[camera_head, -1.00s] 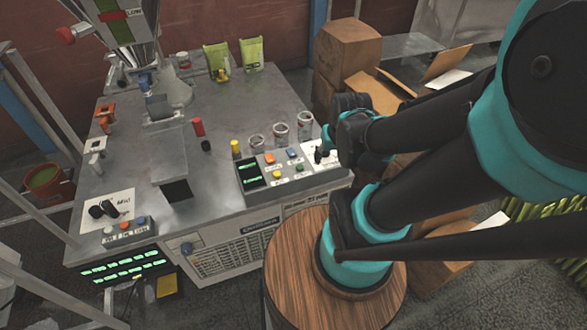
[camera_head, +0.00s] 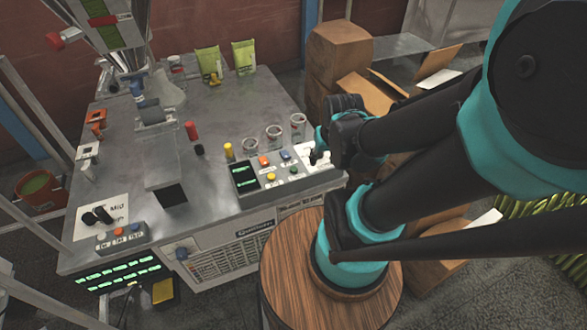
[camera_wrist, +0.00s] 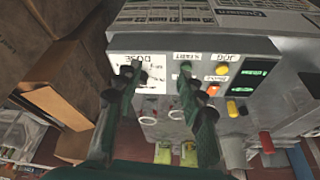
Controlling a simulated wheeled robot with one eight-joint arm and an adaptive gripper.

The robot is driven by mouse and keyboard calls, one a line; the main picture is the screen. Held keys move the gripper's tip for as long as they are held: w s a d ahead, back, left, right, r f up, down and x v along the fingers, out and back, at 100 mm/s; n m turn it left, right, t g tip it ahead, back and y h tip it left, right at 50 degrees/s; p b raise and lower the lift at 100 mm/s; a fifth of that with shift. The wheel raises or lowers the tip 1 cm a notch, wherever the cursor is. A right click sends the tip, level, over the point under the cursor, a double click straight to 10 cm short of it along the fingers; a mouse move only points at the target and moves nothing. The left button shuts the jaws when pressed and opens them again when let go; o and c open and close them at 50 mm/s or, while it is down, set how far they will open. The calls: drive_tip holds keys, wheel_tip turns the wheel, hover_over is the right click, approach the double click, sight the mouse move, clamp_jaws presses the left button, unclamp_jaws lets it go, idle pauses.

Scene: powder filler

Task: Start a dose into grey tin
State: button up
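The button panel (camera_head: 281,181) stands at the table's right front, with orange (camera_head: 263,160), blue (camera_head: 285,155), yellow (camera_head: 270,177) and green (camera_head: 293,170) buttons beside a dark display. A white plate labelled DOSE (camera_wrist: 152,80) is right of it; in the wrist view START and JOG labels follow along the panel. My gripper (camera_head: 322,146) is over the plate's end of the panel. The fingers hide parts of the panel. I cannot pick out a grey tin for certain.
Several clear jars (camera_head: 273,133) stand behind the panel. A red-topped cylinder (camera_head: 191,131) and a yellow one (camera_head: 228,152) are left of them. A second panel (camera_head: 122,238) is at the left front. Cardboard boxes (camera_head: 340,60) stand behind my arm.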

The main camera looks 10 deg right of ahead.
clamp_jaws()
idle(1.2)
